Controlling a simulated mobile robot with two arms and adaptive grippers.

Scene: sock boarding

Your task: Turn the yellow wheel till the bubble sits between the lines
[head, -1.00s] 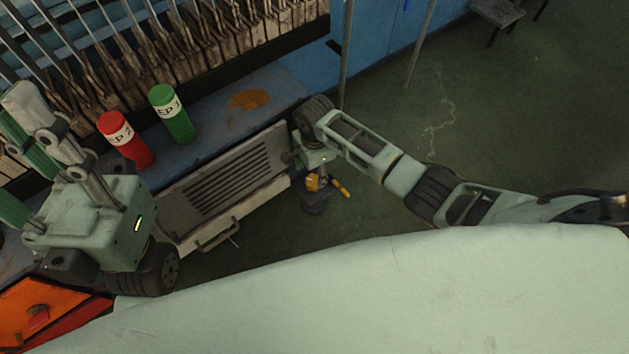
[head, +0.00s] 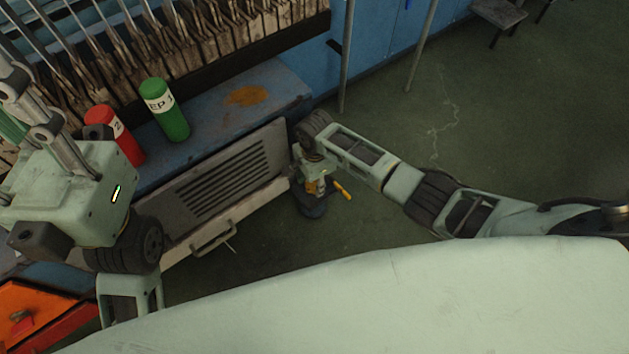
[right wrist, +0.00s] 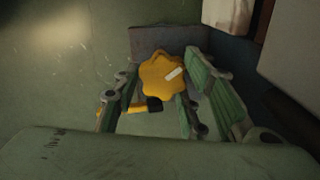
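The yellow wheel (right wrist: 163,75) is a lobed knob with a white mark on its face, seen close up in the right wrist view. In the head view my right gripper (head: 316,178) is low over a small dark-based stand (head: 312,207) with a yellow lever (head: 342,190). My left gripper (head: 18,125) is at the left edge, partly cut off. The bubble and its lines are not visible.
A grey slatted panel (head: 225,178) with a handle (head: 212,237) stands just left of the stand. Green (head: 165,110) and red (head: 117,135) cylinders stand on the blue bench (head: 285,84). An orange box (head: 40,300) is at lower left. Floor to the right is open.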

